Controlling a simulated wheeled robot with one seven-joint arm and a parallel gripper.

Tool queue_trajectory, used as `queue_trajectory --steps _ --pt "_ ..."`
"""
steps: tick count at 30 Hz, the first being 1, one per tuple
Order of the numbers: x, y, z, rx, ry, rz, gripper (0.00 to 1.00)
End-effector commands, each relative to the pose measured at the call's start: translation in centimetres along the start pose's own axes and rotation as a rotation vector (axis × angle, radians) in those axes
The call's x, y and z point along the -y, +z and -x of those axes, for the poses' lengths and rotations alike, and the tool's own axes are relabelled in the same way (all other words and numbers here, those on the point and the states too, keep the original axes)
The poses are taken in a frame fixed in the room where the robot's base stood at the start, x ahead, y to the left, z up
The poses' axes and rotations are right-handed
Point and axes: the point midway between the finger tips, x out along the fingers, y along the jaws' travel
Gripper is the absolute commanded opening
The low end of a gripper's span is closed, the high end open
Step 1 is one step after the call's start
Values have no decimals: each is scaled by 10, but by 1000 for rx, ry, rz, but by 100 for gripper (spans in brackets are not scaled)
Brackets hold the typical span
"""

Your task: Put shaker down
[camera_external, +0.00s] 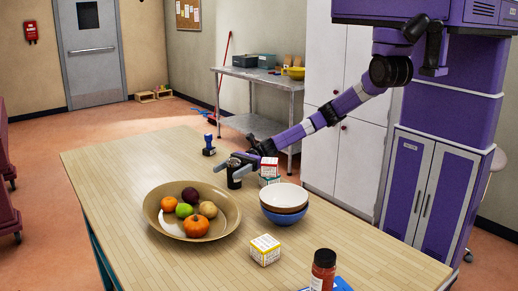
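My gripper (231,172) is low over the wooden table, behind the fruit bowl and left of the stacked boxes. A small dark, upright piece shows at its fingers; I cannot tell whether it is a finger or a held shaker. I cannot tell how far the fingers are apart. A small blue-topped item with a dark base (208,145) stands on the table (130,165) behind and left of my gripper, apart from it; it may be a shaker. A jar with red contents and a black lid (323,268) stands at the near edge of the view.
A wide tan bowl (160,222) of fruit is in front of my gripper. Stacked bowls (284,201), red and green boxes (269,170) and a yellow-white box (265,249) stand to the right. The table's far left is clear. A metal shelf (262,77) stands behind.

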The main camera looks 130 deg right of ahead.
Motion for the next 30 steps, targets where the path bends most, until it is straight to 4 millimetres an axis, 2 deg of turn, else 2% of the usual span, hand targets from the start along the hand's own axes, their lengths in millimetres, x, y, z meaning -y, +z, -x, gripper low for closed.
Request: queue_trajectory --steps 5,8,21,25,30 --pt "0 2 0 0 0 0 69" --pt "1 0 12 0 -3 1 69" --pt "1 0 96 0 -4 1 69" --pt "1 0 111 1 -2 2 69" --pt "0 1 120 1 0 0 69"
